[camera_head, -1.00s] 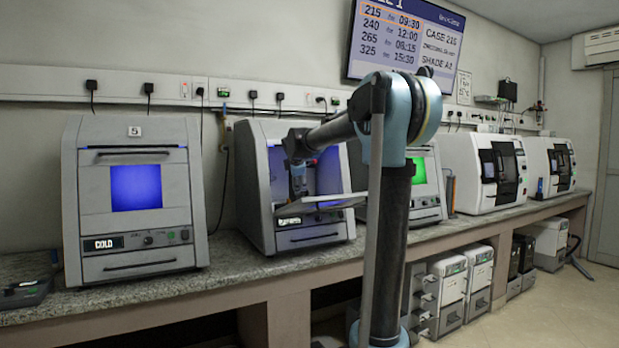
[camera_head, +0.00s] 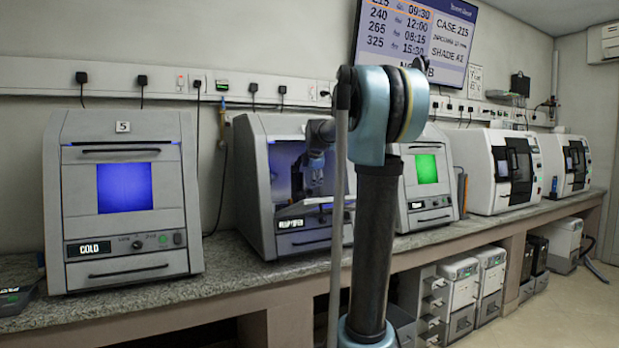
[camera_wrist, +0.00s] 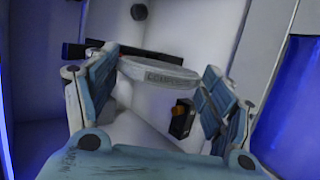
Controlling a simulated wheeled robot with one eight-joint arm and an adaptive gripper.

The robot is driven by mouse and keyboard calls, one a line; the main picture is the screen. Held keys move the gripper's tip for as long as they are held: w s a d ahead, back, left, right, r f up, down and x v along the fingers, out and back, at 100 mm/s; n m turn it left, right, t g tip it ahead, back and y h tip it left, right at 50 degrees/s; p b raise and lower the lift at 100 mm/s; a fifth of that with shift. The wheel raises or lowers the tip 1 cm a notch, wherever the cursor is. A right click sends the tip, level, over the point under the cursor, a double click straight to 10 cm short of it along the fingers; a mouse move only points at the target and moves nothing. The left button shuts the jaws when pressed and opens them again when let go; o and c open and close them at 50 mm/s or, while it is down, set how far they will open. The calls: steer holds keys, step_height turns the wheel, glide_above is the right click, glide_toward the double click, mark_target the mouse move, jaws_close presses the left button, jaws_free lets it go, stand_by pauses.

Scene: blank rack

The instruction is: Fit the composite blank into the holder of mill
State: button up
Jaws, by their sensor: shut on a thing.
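The composite blank (camera_wrist: 158,75) is a pale disc with printed lettering on its rim, partly readable, in the wrist view. My gripper (camera_wrist: 157,84) is shut on it, with blue fingers at its left and right sides. In the head view my gripper (camera_head: 318,160) is inside the open front of the mill (camera_head: 255,190), which has a blue-lit interior. A dark bar (camera_wrist: 128,52) lies behind the disc in the wrist view and may be the holder. The disc partly hides it, and I cannot tell whether they touch.
A dark block with an orange part (camera_wrist: 181,120) stands on the chamber wall between the fingers. A blue-lit panel (camera_wrist: 295,110) is close on the right. Machine number 5 (camera_head: 120,215) stands left of the mill and a green-windowed machine (camera_head: 428,180) right.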

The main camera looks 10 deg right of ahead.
mark_target(306, 176)
steer(key=shift+w+a+f, duration=0.25)
steer(key=shift+w+a, duration=0.05)
steer(key=shift+w, duration=0.55)
steer(key=shift+w+a+f, duration=0.3)
steer(key=shift+w+a, duration=0.05)
steer(key=shift+w, duration=0.5)
steer(key=shift+w+a+f, duration=0.25)
steer(key=shift+w+a, duration=0.05)
steer(key=shift+w, duration=0.55)
steer(key=shift+w+a+f, duration=0.15)
steer(key=shift+w+a, duration=0.05)
steer(key=shift+w, duration=0.4)
steer(key=shift+w+a+f, duration=0.2)
steer(key=shift+w+a, duration=0.05)
steer(key=shift+w, duration=0.3)
steer(key=shift+w+a+f, duration=0.15)
steer(key=shift+w+a, duration=0.05)
steer(key=shift+w, duration=0.4)
stand_by(0.4)
steer(key=o, duration=1.4)
steer(key=v, duration=1.1)
steer(key=shift+s+r, duration=0.25)
steer(key=shift+s, duration=0.05)
steer(key=shift+s, duration=0.1)
